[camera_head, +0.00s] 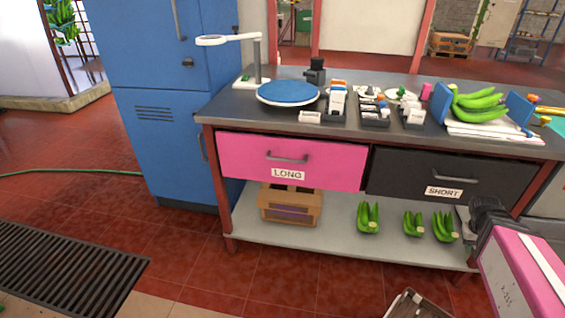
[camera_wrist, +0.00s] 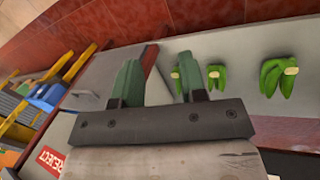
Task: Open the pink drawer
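The pink drawer (camera_head: 330,165), labelled LONG, is at the left of the workbench front in the head view. Its front looks flush with the bench, so it appears closed. Its grey bar handle (camera_head: 287,158) is above the label. My gripper (camera_head: 487,212) is at the far right of the head view, near the black drawer's right end and well away from the pink drawer. In the wrist view my gripper (camera_wrist: 160,78) has its two green fingers apart with nothing between them. The pink drawer is not visible in the wrist view.
A black drawer (camera_head: 405,172) labelled SHORT adjoins on the right. Green banana bunches (camera_head: 368,218) and a wooden crate (camera_head: 290,205) sit on the lower shelf (camera_head: 335,238). A blue cabinet (camera_head: 165,120) stands left. The red tiled floor before the bench is mostly clear; a grate (camera_head: 65,265) lies left.

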